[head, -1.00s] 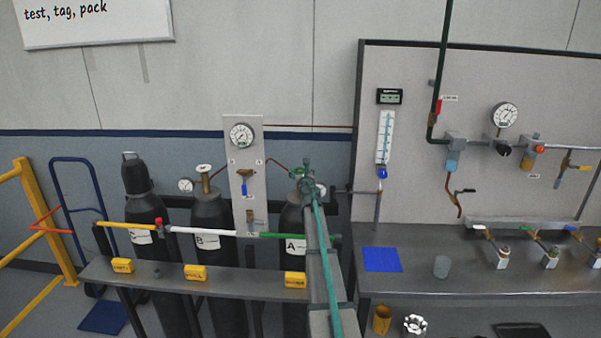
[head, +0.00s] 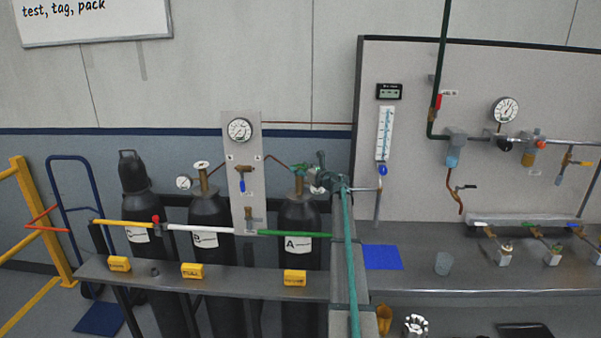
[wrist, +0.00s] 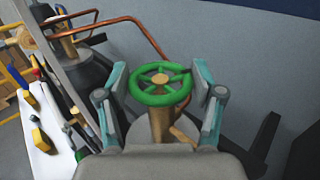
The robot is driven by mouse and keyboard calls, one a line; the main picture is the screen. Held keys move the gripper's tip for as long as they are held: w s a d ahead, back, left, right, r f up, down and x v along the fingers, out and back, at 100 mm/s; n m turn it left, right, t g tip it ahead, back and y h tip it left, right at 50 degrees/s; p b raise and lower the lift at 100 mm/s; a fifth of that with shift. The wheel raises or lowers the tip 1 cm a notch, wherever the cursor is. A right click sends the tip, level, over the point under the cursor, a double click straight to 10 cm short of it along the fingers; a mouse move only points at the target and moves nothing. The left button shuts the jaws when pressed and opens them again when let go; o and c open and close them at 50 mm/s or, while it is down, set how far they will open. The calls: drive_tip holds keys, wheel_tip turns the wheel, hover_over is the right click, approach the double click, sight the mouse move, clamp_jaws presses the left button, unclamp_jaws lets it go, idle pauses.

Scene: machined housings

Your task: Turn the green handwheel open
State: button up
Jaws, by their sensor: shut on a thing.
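The green handwheel (wrist: 161,84) tops the brass valve (wrist: 160,120) of the dark cylinder labelled A (head: 299,220). In the wrist view my gripper (wrist: 160,75) has one teal finger at each side of the wheel's rim, closed on it. In the head view the wheel (head: 299,168) shows small at the cylinder's top, with my gripper (head: 318,172) at its right side. The exact finger contact is too small to tell there. The wheel's own open or closed position cannot be told.
A copper pipe (wrist: 130,22) runs close to the wheel. The workbench (head: 410,272) lies right.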

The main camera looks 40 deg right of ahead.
idle(0.3)
drive_tip(key=o, duration=1.2)
drive_tip(key=shift+c, duration=0.2)
drive_tip(key=s, duration=1.2)
drive_tip(key=shift+d, duration=0.45)
drive_tip(key=shift+w+a, duration=0.1)
